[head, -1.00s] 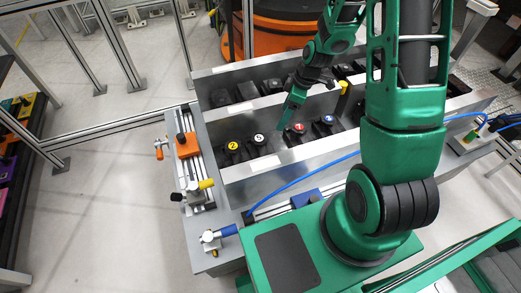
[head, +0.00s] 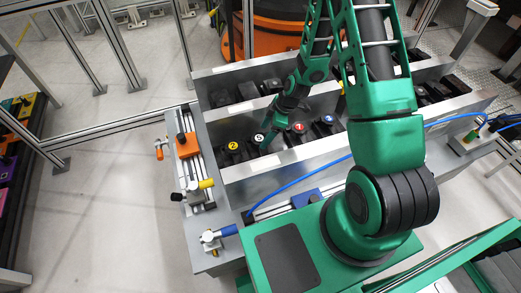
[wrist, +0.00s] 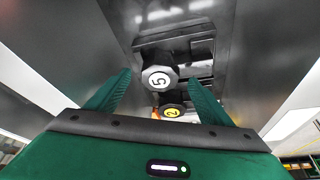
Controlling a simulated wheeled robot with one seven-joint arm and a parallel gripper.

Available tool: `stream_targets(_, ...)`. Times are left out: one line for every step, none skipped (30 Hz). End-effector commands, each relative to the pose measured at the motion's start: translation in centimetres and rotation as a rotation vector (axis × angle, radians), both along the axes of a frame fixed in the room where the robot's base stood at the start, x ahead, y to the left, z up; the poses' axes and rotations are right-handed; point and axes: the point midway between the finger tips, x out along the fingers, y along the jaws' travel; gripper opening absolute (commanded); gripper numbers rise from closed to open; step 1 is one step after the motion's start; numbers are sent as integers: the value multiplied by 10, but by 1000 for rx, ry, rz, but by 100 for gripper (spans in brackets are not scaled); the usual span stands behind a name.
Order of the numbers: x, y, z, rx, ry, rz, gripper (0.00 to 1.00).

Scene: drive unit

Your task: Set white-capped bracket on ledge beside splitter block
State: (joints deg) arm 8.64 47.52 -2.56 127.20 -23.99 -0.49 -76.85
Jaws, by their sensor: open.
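The white-capped bracket (head: 259,138) stands in the front metal bin, between a yellow-capped part and a red-capped part. Its round white cap, marked 5, also shows in the wrist view (wrist: 158,79). My gripper (head: 265,146) is open, low in the bin at the white-capped bracket. In the wrist view its green fingers (wrist: 159,76) stand apart on either side of the white cap, with gaps visible. The grey ledge (head: 200,240) runs along the left side of the bins. Blocks and clamps sit on it; I cannot tell which is the splitter block.
The yellow-capped part (head: 232,146) is close to the left. The red-capped part (head: 299,127) and blue-capped part (head: 328,119) are to the right. An orange block (head: 187,145) and a blue block (head: 305,199) sit on rails. The bin wall (head: 285,164) is close in front.

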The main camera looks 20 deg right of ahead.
Motion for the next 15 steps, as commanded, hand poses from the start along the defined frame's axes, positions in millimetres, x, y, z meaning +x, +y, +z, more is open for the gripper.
stream_targets(0, 2, -5, 1, 2, 2, 74)
stream_targets(0, 4, -9, 0, 3, 2, 74)
stream_targets(1, 6, -14, 1, 3, 2, 74)
stream_targets(3, 7, -18, 1, 2, 2, 74)
stream_targets(3, 8, -23, 1, 2, 2, 74)
stream_targets(4, 10, -27, 1, 3, 2, 74)
stream_targets(4, 11, -31, 1, 3, 2, 74)
stream_targets(5, 13, -34, 1, 3, 2, 74)
stream_targets(6, 14, -38, 1, 3, 1, 74)
stream_targets(6, 15, -40, 1, 2, 1, 74)
stream_targets(7, 15, -41, 0, 1, 0, 74)
stream_targets(7, 16, -43, 0, 1, 0, 74)
stream_targets(7, 16, -44, 0, 1, 0, 74)
stream_targets(7, 16, -44, 0, 1, 0, 74)
stream_targets(7, 16, -45, 0, 1, 0, 74)
